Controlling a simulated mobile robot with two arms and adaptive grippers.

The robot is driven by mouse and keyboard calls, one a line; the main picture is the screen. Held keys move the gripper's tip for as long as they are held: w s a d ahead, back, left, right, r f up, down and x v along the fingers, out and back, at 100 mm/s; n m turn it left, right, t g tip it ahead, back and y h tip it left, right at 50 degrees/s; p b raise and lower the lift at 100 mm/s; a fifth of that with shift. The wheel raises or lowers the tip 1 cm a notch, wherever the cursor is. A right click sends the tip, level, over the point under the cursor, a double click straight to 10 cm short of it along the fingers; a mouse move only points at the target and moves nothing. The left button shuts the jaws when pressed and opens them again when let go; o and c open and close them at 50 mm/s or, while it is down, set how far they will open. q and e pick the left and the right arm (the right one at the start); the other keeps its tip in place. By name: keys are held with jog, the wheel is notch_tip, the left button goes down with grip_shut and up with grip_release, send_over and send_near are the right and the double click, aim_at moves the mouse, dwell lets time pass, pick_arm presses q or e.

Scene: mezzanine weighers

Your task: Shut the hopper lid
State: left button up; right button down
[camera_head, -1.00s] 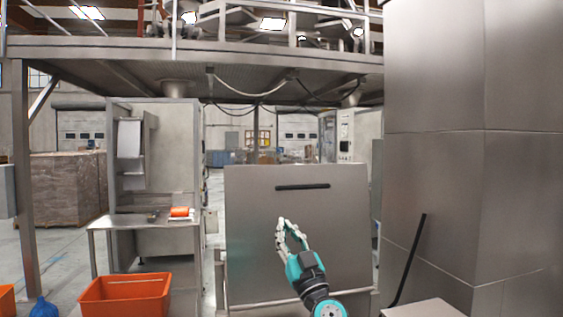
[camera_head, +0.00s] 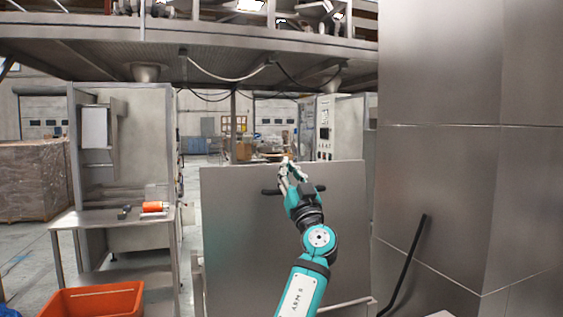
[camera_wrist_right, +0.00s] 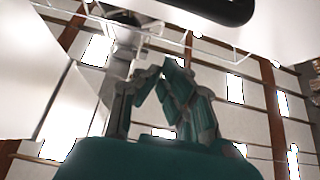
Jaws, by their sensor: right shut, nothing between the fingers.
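The hopper lid (camera_head: 238,240) is a flat grey metal panel standing raised in front of me, with a black bar handle (camera_head: 269,192) near its top edge. My right gripper (camera_head: 287,166) is in front of the lid at handle height, its fingers pointing up near the top edge. It hides the middle of the handle. In the right wrist view the fingertips (camera_wrist_right: 163,70) are closed together with nothing between them, and the black handle (camera_wrist_right: 205,8) shows at the top, apart from the fingers. My left gripper is out of view.
A large grey metal column (camera_head: 440,130) stands close on the right, with a black bar (camera_head: 408,265) leaning in front. On the left are a steel table (camera_head: 95,217) with an orange item (camera_head: 153,207) and an orange bin (camera_head: 95,301). A mezzanine (camera_head: 100,42) spans overhead.

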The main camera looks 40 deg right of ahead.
jog(key=shift+w+d+r, duration=0.1)
jog(key=shift+w+d, duration=0.2)
jog(key=shift+w, duration=0.6)
jog(key=shift+w+d, duration=0.25)
jog(key=shift+w, duration=0.6)
jog(key=shift+w+d+r, duration=0.1)
jog(key=shift+w+d, duration=0.2)
jog(key=shift+w, duration=0.6)
